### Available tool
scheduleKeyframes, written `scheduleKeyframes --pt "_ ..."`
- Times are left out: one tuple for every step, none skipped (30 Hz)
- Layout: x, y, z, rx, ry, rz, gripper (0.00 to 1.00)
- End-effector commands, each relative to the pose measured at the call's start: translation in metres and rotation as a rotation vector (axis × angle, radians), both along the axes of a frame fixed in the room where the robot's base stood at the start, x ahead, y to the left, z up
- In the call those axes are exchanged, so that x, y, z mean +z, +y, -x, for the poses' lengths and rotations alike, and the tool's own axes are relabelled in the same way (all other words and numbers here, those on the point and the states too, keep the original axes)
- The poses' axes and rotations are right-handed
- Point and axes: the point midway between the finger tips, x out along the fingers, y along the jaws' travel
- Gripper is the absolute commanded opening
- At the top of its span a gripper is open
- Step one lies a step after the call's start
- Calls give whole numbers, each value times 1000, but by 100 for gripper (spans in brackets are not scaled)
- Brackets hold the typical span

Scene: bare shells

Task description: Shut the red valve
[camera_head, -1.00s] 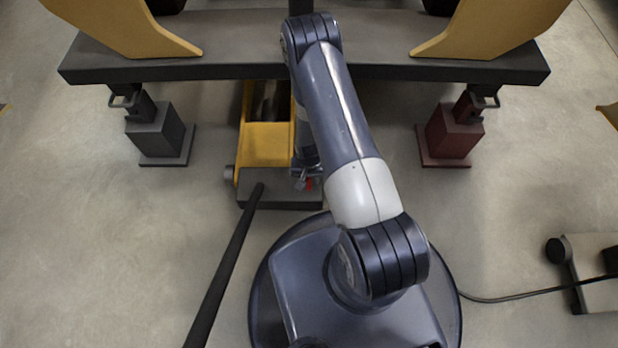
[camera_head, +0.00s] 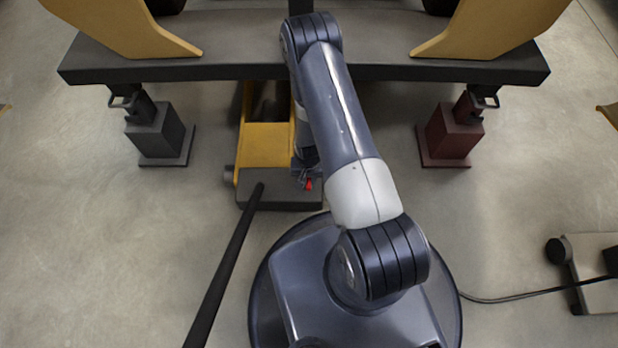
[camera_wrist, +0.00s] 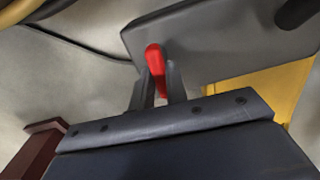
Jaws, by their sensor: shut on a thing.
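The red valve (camera_head: 309,184) is a small red lever at the front end of the yellow and dark grey floor jack (camera_head: 268,133). In the wrist view the red valve (camera_wrist: 156,62) stands up between the two fingers of my gripper (camera_wrist: 158,88), its rounded top showing beyond them. My gripper is shut on it. In the head view my gripper (camera_head: 303,175) is small and partly hidden by my arm. The lower part of the valve is hidden by the fingers and wrist.
A long black handle (camera_head: 228,265) slopes from the jack toward the bottom left. A grey stand (camera_head: 155,132) and a dark red stand (camera_head: 453,130) stand under a dark beam (camera_head: 215,68). A cable (camera_head: 515,296) lies on the floor at right.

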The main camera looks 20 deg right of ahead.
Motion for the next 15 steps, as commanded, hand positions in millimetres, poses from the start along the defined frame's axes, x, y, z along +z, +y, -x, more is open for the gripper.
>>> scheduleKeyframes --pt "-1 0 0 -19 0 0 0" --pt "-1 0 0 -33 0 0 0" --pt "-1 0 0 -54 0 0 0" --pt "-1 0 0 -73 0 0 0" --pt "-1 0 0 -92 0 0 0" --pt "-1 0 0 -121 0 0 0" --pt "-1 0 0 -145 0 0 0" --pt "-1 0 0 -169 0 0 0" --pt "-2 0 0 -204 0 0 0" --pt "-2 0 0 -231 0 0 0" --pt "-2 0 0 -258 1 0 0" --pt "-2 0 0 -297 1 1 0" --pt "-2 0 0 -325 1 1 0" --pt "-2 0 0 -354 1 1 0" --pt "-2 0 0 -392 1 0 0"
